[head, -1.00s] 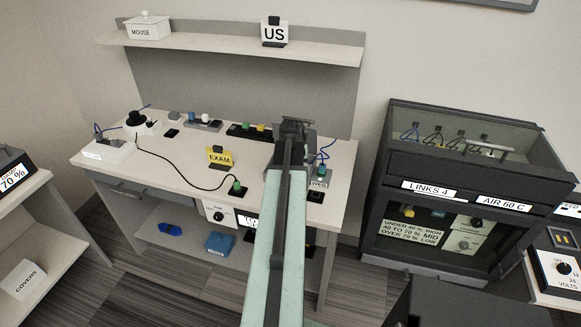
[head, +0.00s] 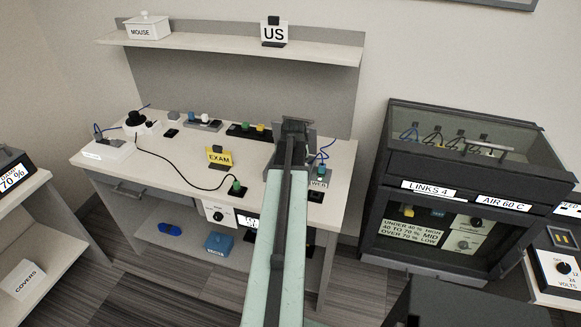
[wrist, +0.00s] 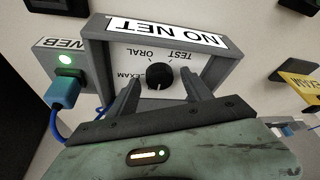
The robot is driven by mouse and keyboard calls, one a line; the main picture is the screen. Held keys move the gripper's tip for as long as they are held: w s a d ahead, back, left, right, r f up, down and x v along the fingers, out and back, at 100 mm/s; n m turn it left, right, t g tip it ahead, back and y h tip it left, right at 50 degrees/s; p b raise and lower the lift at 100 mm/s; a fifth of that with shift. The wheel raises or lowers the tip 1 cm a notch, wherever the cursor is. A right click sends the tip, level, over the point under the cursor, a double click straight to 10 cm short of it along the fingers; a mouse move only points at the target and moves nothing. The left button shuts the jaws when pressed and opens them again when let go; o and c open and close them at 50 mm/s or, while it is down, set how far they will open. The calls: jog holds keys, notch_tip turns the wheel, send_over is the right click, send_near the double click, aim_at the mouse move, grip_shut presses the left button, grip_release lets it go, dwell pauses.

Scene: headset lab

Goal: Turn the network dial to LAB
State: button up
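In the wrist view a grey-framed box bears a round black dial (wrist: 159,76) on a white face, under an upside-down sign (wrist: 166,31) reading NO NET. EXAM, ORAL and TEST are legible around the dial; I cannot see LAB, and my fingers cover part of the face. A white mark shows at the dial's edge nearest my gripper. My gripper (wrist: 163,86) is open, with one finger on each side of the dial; I cannot tell whether they touch it. In the head view my gripper (head: 297,125) and arm hide most of the box.
A WEB unit (wrist: 66,70) with a green light and blue plug stands beside the box. A yellow EXAM sign (head: 219,157) and a green-topped piece (head: 236,188) stand on the table (head: 185,165). A shelf (head: 220,45) runs above.

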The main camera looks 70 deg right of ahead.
jog(key=p+v, duration=0.7)
jog(key=shift+a+r, duration=0.15)
jog(key=shift+r, duration=0.2)
